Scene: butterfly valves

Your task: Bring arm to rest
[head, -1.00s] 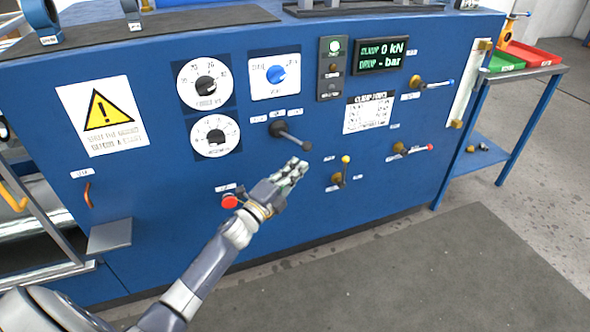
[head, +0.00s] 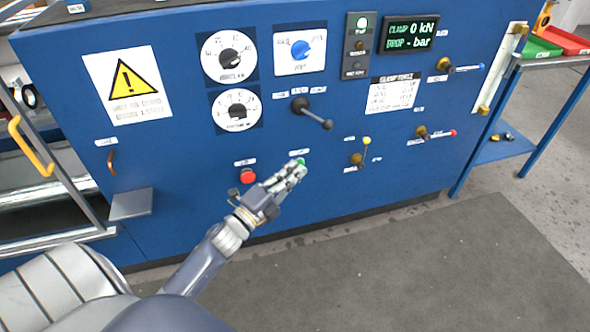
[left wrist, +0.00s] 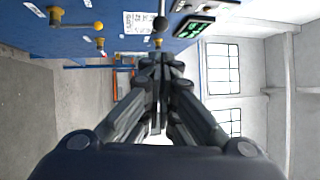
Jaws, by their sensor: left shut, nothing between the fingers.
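My left gripper (head: 291,174) is in front of the lower part of the blue machine panel (head: 190,190), with its fingers pointing up and right. Its fingers are closed together and empty, as the left wrist view (left wrist: 160,65) also shows. A red button (head: 247,175) is just left of the fingers. A green button (head: 301,161) shows at the fingertips, partly hidden. I cannot tell whether the fingers touch the panel. My left forearm comes in from the lower left. My right gripper is not in view.
Above are a black-knobbed lever (head: 312,113), a blue dial (head: 301,50) and two gauges. A yellow-tipped lever (head: 361,152) and a red-tipped lever (head: 435,134) stick out to the right. A small shelf (head: 131,204) juts out at left. The floor mat (head: 420,265) is clear.

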